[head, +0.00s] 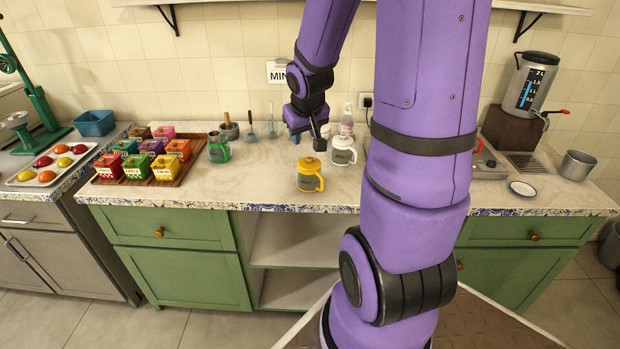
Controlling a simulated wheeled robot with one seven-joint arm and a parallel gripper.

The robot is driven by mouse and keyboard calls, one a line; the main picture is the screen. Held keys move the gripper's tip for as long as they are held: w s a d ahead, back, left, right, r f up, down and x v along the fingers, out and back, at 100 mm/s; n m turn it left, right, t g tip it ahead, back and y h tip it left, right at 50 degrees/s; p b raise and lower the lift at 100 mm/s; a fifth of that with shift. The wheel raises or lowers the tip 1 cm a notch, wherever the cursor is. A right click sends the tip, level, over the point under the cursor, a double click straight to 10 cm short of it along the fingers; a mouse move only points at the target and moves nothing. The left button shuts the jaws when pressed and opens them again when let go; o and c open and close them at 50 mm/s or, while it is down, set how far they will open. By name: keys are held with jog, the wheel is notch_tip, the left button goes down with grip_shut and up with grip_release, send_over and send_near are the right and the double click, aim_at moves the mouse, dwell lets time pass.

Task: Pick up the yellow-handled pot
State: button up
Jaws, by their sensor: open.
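The yellow-handled pot (309,182) stands upright near the front edge of the counter, left of my arm. It has a yellow lid and a yellow handle on its right side. My gripper (319,142) is small in view behind and above this pot, pointing down over the counter. It is open and apart from the pot, with no object seen in it. Its fingertips are too small to make out clearly.
A green jar (219,150) and a wooden tray (103,181) of colored boxes are to the left. The counter (255,185) left of the yellow pot is clear.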

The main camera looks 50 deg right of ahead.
jog(key=m+y, duration=0.1)
send_near(323, 182)
jog(key=shift+m, duration=0.3)
jog(key=shift+x, duration=5.9)
grip_shut()
